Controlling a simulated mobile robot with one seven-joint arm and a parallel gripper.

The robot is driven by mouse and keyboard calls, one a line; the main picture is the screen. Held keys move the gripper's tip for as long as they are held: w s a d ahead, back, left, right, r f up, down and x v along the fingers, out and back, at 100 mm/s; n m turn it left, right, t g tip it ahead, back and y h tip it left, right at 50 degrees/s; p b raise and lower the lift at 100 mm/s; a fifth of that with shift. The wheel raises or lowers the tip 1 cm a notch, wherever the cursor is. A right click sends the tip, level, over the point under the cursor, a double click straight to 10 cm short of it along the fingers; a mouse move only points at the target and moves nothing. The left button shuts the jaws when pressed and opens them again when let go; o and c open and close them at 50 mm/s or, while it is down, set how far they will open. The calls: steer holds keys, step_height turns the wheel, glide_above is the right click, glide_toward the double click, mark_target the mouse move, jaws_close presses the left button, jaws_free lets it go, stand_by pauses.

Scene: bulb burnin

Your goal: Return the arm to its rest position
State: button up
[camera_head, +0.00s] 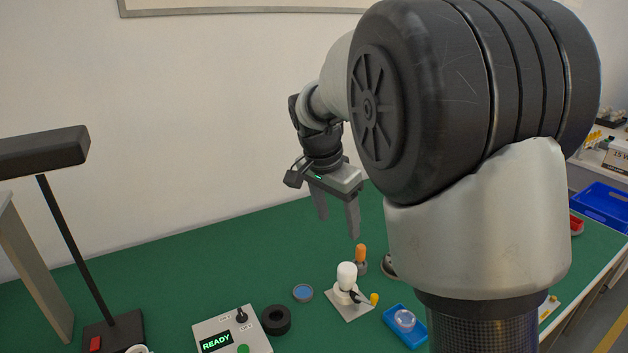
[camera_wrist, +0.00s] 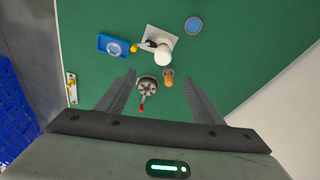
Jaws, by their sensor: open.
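My gripper (camera_head: 337,214) hangs above the green bench top at its back, fingers pointing down and spread apart with nothing between them. The wrist view also shows my gripper (camera_wrist: 168,88) open and empty, with the bench below it. A white bulb (camera_head: 346,272) stands upright in a fixture on a pale square base (camera_head: 349,308). The bulb also shows in the wrist view (camera_wrist: 162,52). My arm's large links hide the right part of the bench in the head view.
An orange-handled tool (camera_head: 361,254), a blue tray (camera_head: 406,327), a black ring (camera_head: 276,320), a round blue-topped dish (camera_head: 303,292) and a control box reading READY (camera_head: 232,333) stand on the bench. A dark lamp (camera_head: 72,232) rises at left. The bench's back left is clear.

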steer(key=s+d+r+n+t+y+p, duration=0.1)
steer(key=s+r+n+p, duration=0.3)
steer(key=s, duration=0.9)
steer(key=s+d+r+n+t+y+p, duration=0.1)
steer(key=s+r+n+p, duration=0.4)
steer(key=s+r, duration=0.6)
steer(key=shift+s+d+n+t, duration=0.6)
steer(key=shift+s+d+t, duration=0.2)
steer(key=shift+s+d, duration=0.3)
